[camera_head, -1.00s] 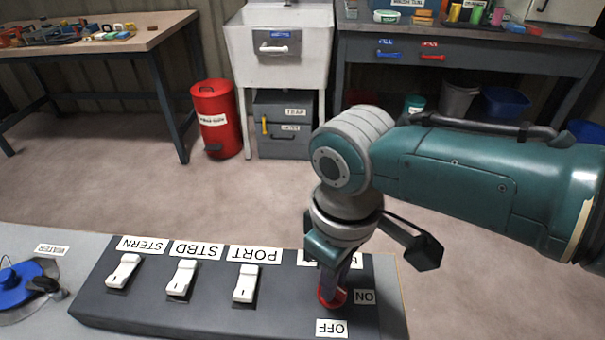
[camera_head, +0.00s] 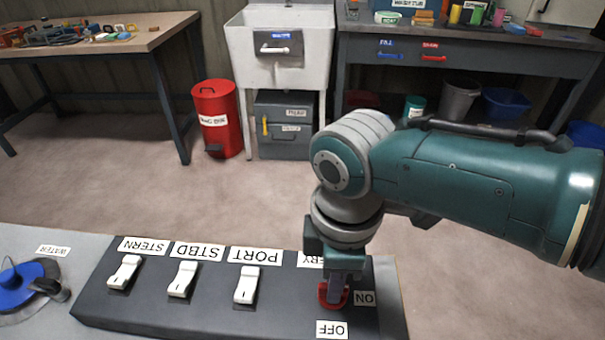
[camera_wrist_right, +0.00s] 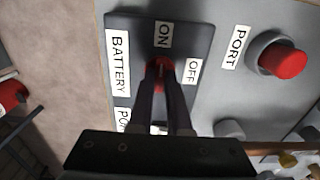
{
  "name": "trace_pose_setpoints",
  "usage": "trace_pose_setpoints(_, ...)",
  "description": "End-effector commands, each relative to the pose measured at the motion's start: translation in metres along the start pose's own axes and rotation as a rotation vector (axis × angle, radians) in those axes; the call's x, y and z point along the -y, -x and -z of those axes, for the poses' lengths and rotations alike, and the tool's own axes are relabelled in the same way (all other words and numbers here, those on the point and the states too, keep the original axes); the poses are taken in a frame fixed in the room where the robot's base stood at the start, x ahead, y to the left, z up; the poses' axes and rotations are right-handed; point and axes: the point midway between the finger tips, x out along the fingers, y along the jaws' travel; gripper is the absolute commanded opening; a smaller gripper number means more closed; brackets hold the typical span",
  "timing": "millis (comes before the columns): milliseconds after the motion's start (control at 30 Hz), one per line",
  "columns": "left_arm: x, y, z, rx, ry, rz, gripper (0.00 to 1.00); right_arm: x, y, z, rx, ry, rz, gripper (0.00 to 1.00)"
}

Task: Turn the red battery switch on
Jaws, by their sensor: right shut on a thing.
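The red battery switch (camera_head: 333,297) sits at the right end of a dark switch panel (camera_head: 200,318). It is mostly hidden by my right gripper (camera_head: 335,292), which points down onto it. In the right wrist view the fingers (camera_wrist_right: 165,95) are shut on the red switch (camera_wrist_right: 157,73), between the BATTERY, ON and OFF labels. The ON label (camera_head: 364,298) is right of the switch in the head view and the OFF label (camera_head: 332,329) is below it. Which label the handle points to is hidden by the gripper. My left gripper is not in view.
White switches for STERN (camera_head: 125,271), STBD (camera_head: 182,278) and PORT (camera_head: 246,284) stand left of the battery switch. A blue round thing (camera_head: 18,287) is at the far left near a WATER label. The right wrist view shows a red button (camera_wrist_right: 284,60) beside a PORT label.

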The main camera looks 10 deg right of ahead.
Motion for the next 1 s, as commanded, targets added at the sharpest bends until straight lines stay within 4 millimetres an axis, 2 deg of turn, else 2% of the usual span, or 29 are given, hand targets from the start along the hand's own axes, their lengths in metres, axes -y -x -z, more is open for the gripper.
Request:
trace_pose_setpoints(467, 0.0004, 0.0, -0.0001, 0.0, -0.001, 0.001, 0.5, 0.0, 0.0004, 0.0008, -0.002, 0.015, 0.0, 0.0)
trace_pose_setpoints(500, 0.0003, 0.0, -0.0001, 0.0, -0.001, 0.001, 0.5, 0.0, 0.0004, 0.0008, -0.002, 0.014, 0.0, 0.2)
trace_pose_setpoints(733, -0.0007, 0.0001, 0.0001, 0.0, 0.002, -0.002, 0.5, 0.0, 0.0003, 0.0006, -0.001, 0.013, 0.0, 0.45)
trace_pose_setpoints(1000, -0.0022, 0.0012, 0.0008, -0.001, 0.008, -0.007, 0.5, -0.0001, 0.0021, 0.0004, -0.001, 0.012, 0.0, 0.46)
